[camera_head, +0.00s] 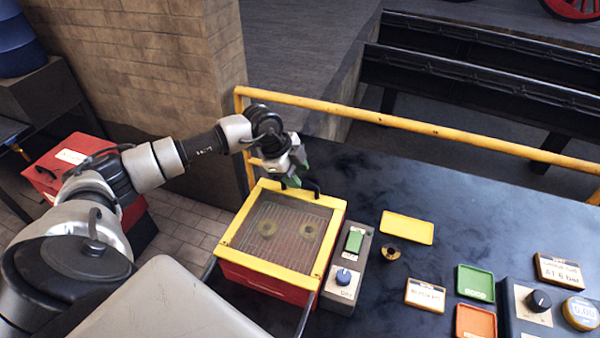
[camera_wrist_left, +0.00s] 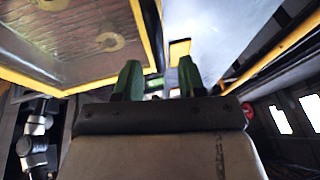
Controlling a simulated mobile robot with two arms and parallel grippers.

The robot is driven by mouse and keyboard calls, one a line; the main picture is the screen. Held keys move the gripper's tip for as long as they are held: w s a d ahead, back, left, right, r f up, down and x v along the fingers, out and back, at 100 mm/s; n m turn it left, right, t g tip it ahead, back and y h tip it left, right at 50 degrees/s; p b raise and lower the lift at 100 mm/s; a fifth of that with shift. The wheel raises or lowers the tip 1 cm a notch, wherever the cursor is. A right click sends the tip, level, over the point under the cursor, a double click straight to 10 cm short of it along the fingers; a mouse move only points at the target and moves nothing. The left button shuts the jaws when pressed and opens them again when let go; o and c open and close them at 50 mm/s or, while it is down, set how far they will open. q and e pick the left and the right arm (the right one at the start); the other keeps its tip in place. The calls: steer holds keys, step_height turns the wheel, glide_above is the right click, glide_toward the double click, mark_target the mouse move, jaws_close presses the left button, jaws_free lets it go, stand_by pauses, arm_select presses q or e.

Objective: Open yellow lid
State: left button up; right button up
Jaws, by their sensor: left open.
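The yellow lid (camera_head: 236,240) is a yellow frame with a see-through pane, lying shut on a red box (camera_head: 262,284). Two round parts show through the pane. A dark handle (camera_head: 311,186) sits at the lid's far edge. My left gripper (camera_head: 292,182), with green fingers, is at that far edge beside the handle; whether it touches the handle cannot be told. In the left wrist view the left gripper (camera_wrist_left: 160,78) is open, with a visible gap between its fingers, and the yellow lid (camera_wrist_left: 141,30) shows at upper left. My right gripper is not in view.
A control box (camera_head: 346,270) with a green switch and blue knob stands right of the red box. A yellow tray (camera_head: 407,227), green tray (camera_head: 475,282) and orange tray (camera_head: 476,321) lie further right. A yellow rail (camera_head: 400,119) runs behind the dark table (camera_head: 365,180).

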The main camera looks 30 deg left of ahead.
arm_select(q)
steer(key=shift+x, duration=0.9)
steer(key=shift+s+a+f, duration=0.1)
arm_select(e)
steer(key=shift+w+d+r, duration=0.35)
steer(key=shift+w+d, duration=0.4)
arm_select(q)
steer(key=shift+c, duration=0.3)
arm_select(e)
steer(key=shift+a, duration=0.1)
arm_select(q)
jaws_close()
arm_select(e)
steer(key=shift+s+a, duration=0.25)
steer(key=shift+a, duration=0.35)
